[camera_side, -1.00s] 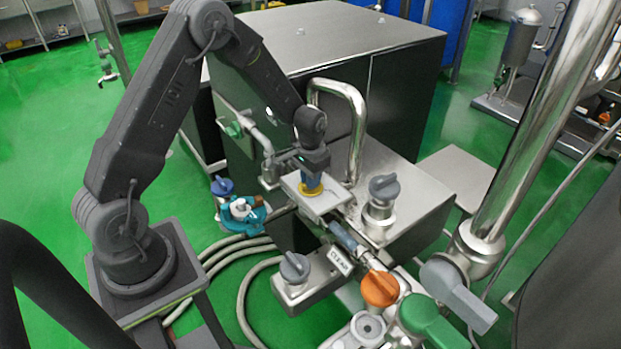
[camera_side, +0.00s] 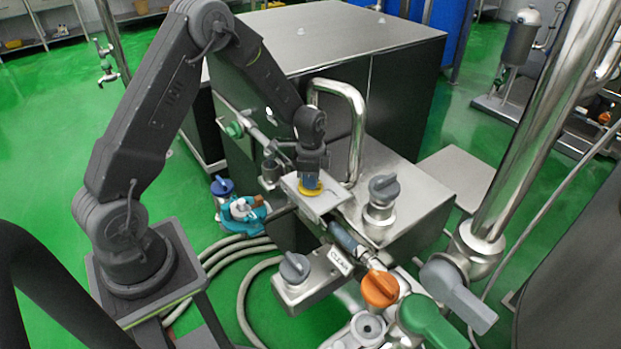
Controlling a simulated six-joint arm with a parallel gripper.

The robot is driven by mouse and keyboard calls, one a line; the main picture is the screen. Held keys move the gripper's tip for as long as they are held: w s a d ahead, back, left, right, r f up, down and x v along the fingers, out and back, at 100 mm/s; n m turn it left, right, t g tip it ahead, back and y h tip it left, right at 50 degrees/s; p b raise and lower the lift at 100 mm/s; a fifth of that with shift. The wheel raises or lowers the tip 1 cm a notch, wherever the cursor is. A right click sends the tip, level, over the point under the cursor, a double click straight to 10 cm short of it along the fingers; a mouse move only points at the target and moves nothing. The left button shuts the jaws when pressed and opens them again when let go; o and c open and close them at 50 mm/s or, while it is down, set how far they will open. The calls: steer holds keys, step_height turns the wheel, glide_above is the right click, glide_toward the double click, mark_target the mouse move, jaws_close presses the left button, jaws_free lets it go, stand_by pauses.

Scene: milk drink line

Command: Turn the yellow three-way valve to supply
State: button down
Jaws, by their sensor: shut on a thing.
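The yellow three-way valve (camera_side: 310,190) shows as a yellow ring on a flat metal plate (camera_side: 329,204) in the middle of the side view. My gripper (camera_side: 312,178) points straight down over it and is shut on the valve's handle. I cannot read which position the valve points to.
A grey knob (camera_side: 384,188) stands close right of the plate. A bent steel pipe (camera_side: 352,110) rises just behind my gripper. In front are another grey knob (camera_side: 294,267), an orange knob (camera_side: 379,288) and a green handle (camera_side: 430,320). Teal and blue fittings (camera_side: 240,210) stand at left.

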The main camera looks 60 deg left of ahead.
steer(key=shift+m, duration=0.3)
steer(key=c, duration=1.1)
jaws_free()
steer(key=shift+c, duration=0.2)
step_height(320, 180, up, 14)
steer(key=s+d+r+n+t, duration=0.3)
steer(key=s+d+r+n, duration=0.1)
steer(key=s+d+r, duration=0.55)
steer(key=s+d+r+n+t, duration=0.1)
steer(key=s+n, duration=0.1)
steer(key=s, duration=0.4)
steer(key=s+d+r+n+t, duration=0.1)
steer(key=s+d+r+n, duration=0.1)
steer(key=s, duration=0.5)
steer(key=shift+r+n+t, duration=0.2)
steer(key=shift+n+t, duration=0.1)
steer(key=shift+n, duration=0.3)
